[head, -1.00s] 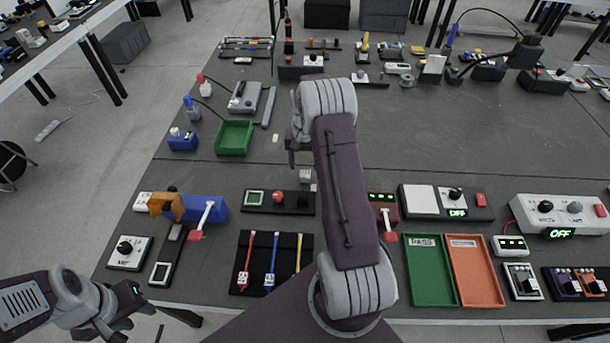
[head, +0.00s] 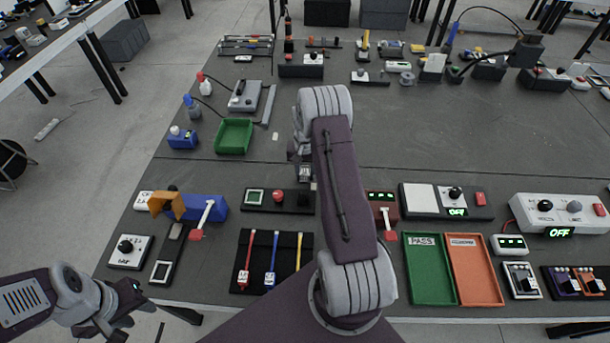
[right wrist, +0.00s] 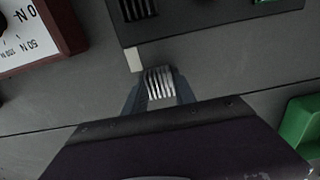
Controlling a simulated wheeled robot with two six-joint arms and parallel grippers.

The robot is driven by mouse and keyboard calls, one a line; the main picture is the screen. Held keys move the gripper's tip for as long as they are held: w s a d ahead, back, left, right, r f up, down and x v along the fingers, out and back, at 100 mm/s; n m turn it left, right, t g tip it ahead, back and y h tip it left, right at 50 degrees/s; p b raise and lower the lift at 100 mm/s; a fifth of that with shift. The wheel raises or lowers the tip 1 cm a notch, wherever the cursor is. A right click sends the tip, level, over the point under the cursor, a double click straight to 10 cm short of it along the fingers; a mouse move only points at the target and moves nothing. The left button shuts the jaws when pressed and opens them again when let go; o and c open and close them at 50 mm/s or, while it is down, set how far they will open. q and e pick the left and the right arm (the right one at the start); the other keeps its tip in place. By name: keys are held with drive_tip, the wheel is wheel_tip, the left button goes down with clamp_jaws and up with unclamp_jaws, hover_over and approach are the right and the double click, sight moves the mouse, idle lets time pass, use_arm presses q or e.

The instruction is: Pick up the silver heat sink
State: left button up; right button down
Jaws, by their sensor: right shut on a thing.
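The silver heat sink (right wrist: 160,83) is a small block with pale vertical fins. In the right wrist view it sits between the two fingers of my right gripper (right wrist: 159,90), which are shut on it. In the head view the heat sink (head: 305,173) shows only as a small grey piece under my right gripper (head: 303,168), near the middle of the table; my arm hides much of that area. I cannot tell whether it touches the table. My left gripper (head: 125,312) is off the table's front left corner, away from the heat sink, and its jaw opening is unclear.
A dark panel with a red button (head: 278,196) lies just in front of my right gripper. A green tray (head: 234,137) is to the left, and a green PASS tray (head: 429,268) and an orange tray (head: 474,268) are at the front right. The table's centre right is bare.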

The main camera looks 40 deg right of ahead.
sight(309, 172)
drive_tip(key=shift+r, duration=0.1)
drive_tip(key=shift+r, duration=0.35)
drive_tip(key=r, duration=0.2)
drive_tip(key=d+r, duration=0.1)
drive_tip(key=r, duration=0.1)
drive_tip(key=shift+s+d, duration=0.1)
drive_tip(key=shift+s, duration=0.25)
drive_tip(key=s+d+r, duration=0.5)
drive_tip(key=d+r, duration=0.1)
drive_tip(key=d, duration=0.2)
drive_tip(key=shift+s+d+b, duration=0.25)
drive_tip(key=shift+s+b, duration=0.1)
drive_tip(key=shift+s, duration=0.05)
